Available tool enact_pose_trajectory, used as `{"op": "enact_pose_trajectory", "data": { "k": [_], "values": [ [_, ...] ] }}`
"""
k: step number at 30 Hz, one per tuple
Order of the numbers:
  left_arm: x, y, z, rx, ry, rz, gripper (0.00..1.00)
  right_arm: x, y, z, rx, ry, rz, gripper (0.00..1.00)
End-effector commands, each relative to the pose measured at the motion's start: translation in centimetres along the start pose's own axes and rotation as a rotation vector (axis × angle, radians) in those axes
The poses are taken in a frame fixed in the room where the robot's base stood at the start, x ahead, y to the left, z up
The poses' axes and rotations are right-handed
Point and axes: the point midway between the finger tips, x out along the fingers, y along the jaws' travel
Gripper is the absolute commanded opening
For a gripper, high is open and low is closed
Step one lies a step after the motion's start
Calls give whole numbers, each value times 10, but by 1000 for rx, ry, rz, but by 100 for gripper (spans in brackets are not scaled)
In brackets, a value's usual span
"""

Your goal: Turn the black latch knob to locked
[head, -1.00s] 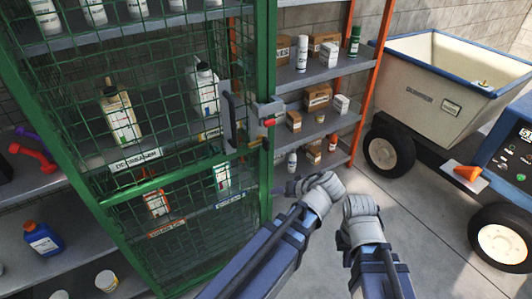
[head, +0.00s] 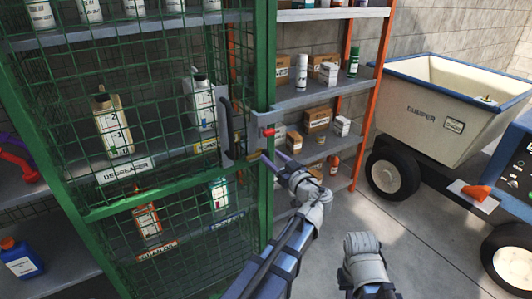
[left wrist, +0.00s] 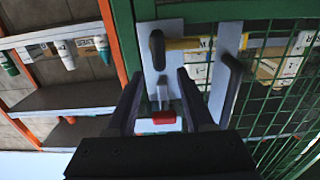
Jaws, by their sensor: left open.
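The green mesh cage door (head: 165,192) has a grey latch plate (head: 262,120) with a red-tipped part (head: 267,131) at its right edge. In the left wrist view the black latch knob (left wrist: 157,48) stands on the grey plate, its long side roughly up and down in that picture. The red part (left wrist: 164,117) shows between my fingers. A black door handle (left wrist: 228,88) is beside it, also seen in the head view (head: 227,122). My left gripper (left wrist: 160,74) is open and empty, its fingertips on either side of the line to the knob. Contact cannot be told. Only my right arm's wrist shows.
Behind the mesh stand bottles, including a degreaser bottle (head: 113,125). An orange-post rack (head: 325,95) with boxes and cans is right of the cage. A dumper cart (head: 430,110) stands further right. The floor (head: 420,235) between is clear.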

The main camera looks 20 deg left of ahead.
Motion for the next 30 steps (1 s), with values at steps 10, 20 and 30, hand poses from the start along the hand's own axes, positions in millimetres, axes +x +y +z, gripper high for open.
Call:
{"op": "enact_pose_trajectory", "data": {
  "k": [10, 20, 30],
  "values": [
    [43, 0, 0, 1, -1, -2, 52, 0, 0, 0, 0, 0, 0, 0],
    [47, 0, 0, 1, -1, 0, 52, 0, 0, 0, 0, 0, 0, 0],
    [47, 0, 0, 1, -1, 0, 19, 0, 0, 0, 0, 0, 0, 0]
  ]
}}
